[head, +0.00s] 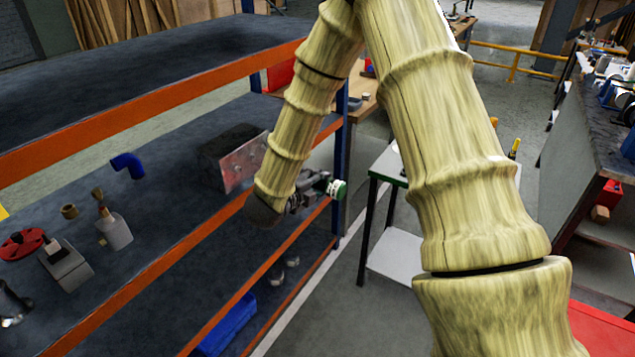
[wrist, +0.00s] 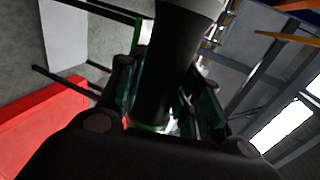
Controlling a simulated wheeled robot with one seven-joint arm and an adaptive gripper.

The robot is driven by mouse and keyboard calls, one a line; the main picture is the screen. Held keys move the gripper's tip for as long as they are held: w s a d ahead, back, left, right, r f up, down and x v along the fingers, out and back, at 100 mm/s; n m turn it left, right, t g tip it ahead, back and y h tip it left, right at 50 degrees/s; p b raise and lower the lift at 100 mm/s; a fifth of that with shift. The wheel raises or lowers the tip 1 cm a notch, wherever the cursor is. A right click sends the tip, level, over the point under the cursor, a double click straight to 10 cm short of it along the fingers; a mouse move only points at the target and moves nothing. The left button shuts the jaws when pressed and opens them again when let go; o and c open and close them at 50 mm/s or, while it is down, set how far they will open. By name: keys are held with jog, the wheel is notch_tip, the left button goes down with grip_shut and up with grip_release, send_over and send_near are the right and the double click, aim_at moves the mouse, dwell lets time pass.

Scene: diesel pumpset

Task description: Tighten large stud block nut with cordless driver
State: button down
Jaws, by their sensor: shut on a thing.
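My gripper (head: 312,192) is at the front edge of the middle shelf, at its right end. In the wrist view its fingers (wrist: 165,100) are shut on a dark cylindrical body with a pale end, probably the cordless driver (wrist: 172,50). A green and white end of the held thing (head: 338,188) shows beyond the gripper in the head view. A dark block with a reddish-grey face plate (head: 241,166), possibly the stud block, sits on the shelf left of my gripper, partly hidden by my arm. I cannot make out its nut or studs.
The blue shelf (head: 165,215) with orange beams (head: 190,240) also holds a blue elbow pipe (head: 128,164), a grey bottle-like part (head: 115,232) and a red flange (head: 22,244). A green-edged table (head: 385,168) stands to the right. The floor between is clear.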

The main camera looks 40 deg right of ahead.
jog(key=shift+a, duration=0.1)
jog(key=shift+w+a+b, duration=0.25)
jog(key=shift+w+a, duration=0.05)
jog(key=shift+w, duration=0.35)
jog(key=shift+w+a+b, duration=0.2)
jog(key=shift+w+a, duration=0.05)
jog(key=shift+w, duration=0.45)
jog(key=shift+w+a+b, duration=0.25)
jog(key=shift+w+a, duration=0.05)
jog(key=shift+w, duration=0.35)
jog(key=shift+r, duration=0.1)
jog(key=shift+w+a+b, duration=0.2)
jog(key=shift+w+b, duration=0.25)
jog(key=shift+w+a+b, duration=0.2)
jog(key=shift+w+b, duration=0.2)
jog(key=shift+w, duration=0.05)
dwell(4.2)
jog(key=shift+s, duration=0.1)
